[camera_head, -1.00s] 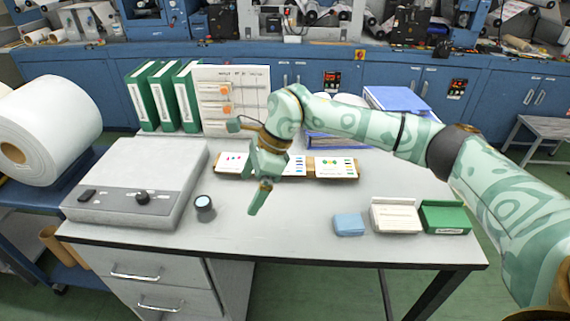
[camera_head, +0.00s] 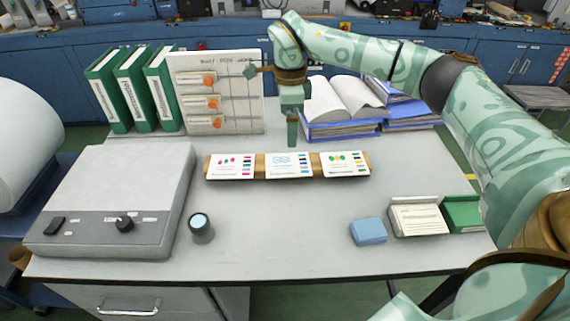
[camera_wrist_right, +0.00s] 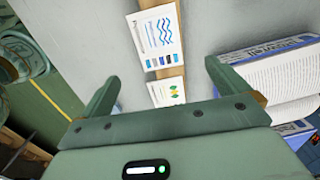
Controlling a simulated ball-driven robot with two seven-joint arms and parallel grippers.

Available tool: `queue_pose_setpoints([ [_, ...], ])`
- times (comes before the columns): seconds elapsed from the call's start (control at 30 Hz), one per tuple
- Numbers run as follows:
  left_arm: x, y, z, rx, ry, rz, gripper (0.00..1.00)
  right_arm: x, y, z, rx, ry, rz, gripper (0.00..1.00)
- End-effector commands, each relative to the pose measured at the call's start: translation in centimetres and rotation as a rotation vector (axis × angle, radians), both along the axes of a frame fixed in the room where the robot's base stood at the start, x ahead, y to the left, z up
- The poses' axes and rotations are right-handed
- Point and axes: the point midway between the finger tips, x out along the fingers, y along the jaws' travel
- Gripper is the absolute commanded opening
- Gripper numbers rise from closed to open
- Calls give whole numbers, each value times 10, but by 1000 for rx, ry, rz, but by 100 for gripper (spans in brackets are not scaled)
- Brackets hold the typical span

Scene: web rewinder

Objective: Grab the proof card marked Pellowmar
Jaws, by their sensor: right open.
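Three proof cards lean in a row on a wooden strip (camera_head: 260,167) in the head view. The left card (camera_head: 231,166) has pink dots, the middle card (camera_head: 289,165) blue lines, the right card (camera_head: 345,164) green and yellow dots. Their names are too small to read. My right gripper (camera_head: 292,142) points down just behind the middle card, apart from it. In the right wrist view the gripper (camera_wrist_right: 161,70) is open and empty, with the blue wave card (camera_wrist_right: 156,43) and green-dot card (camera_wrist_right: 164,93) beyond and between its fingers. My left gripper is out of view.
A pegboard (camera_head: 218,95) with orange tags, green binders (camera_head: 133,88) and an open book (camera_head: 342,100) stand behind. A grey box with a knob (camera_head: 115,195) is at left, a small dark cylinder (camera_head: 201,230) beside it. A blue block (camera_head: 368,231) and card box (camera_head: 418,219) sit at front right.

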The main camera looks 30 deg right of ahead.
Motion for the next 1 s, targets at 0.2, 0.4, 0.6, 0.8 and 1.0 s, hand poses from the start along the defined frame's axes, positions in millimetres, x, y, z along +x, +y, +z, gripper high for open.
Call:
queue_pose_setpoints([
  [0.2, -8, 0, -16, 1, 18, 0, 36, 0, 0, -51, 1, 3, 1, 100],
  [0.4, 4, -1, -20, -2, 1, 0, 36, -1, 0, -66, 1, 0, 1, 100],
  [0.6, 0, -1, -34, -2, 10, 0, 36, -6, 0, -101, 1, 4, 0, 100],
  [0.8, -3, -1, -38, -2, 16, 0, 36, -6, 0, -114, 1, 0, 1, 100],
  [1.0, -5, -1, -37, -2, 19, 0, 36, -6, 0, -113, 0, -1, 1, 94],
])
